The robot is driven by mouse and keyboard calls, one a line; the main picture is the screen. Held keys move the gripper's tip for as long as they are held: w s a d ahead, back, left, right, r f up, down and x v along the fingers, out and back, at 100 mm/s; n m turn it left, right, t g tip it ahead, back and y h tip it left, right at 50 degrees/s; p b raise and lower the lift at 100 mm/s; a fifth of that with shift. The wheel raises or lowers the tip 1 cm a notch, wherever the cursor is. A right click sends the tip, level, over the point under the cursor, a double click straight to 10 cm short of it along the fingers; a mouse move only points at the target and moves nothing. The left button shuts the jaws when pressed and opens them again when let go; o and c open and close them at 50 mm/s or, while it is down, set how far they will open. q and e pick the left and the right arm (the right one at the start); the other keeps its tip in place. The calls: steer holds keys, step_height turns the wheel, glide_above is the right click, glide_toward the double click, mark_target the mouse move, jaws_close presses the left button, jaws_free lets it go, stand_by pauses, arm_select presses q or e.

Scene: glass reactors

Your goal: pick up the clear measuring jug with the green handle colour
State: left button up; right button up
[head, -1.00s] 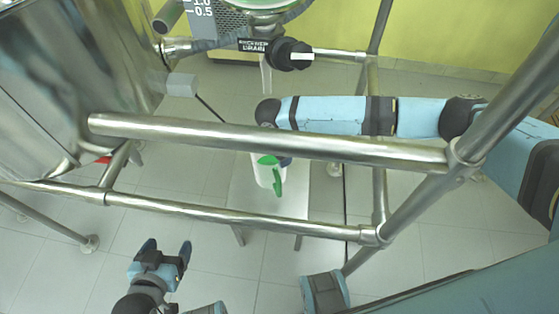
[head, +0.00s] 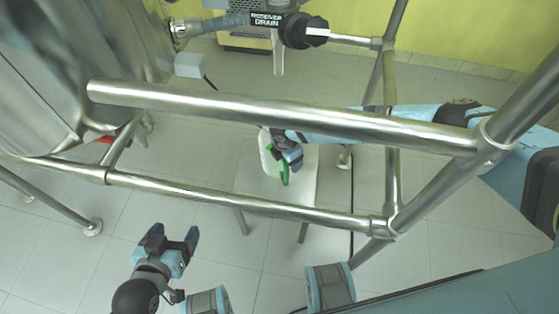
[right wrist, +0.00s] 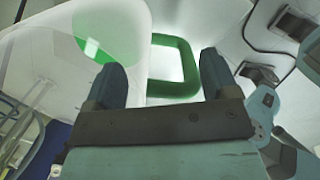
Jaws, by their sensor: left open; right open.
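The clear measuring jug (head: 268,165) stands on a small white stool (head: 305,198), seen past the steel rails in the head view. Its green handle (head: 284,175) faces right. In the right wrist view the jug's pale body (right wrist: 55,55) fills the left side, and the green handle loop (right wrist: 196,70) lies just ahead of my fingertips. My right gripper (right wrist: 163,75) is open at the handle, with no grip visible; in the head view it partly covers the jug. My left gripper (head: 173,240) is open and empty, low at the left, far from the jug.
Steel frame rails (head: 270,118) cross in front of the stool, and a lower rail (head: 240,203) runs beneath. A steel vessel (head: 60,70) stands at the left. A drain valve (head: 303,31) hangs above. The tiled floor at lower left is mostly clear.

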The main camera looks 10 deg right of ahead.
steer(key=shift+f, duration=0.55)
jaws_close()
steer(key=shift+r, duration=0.1)
stand_by(0.9)
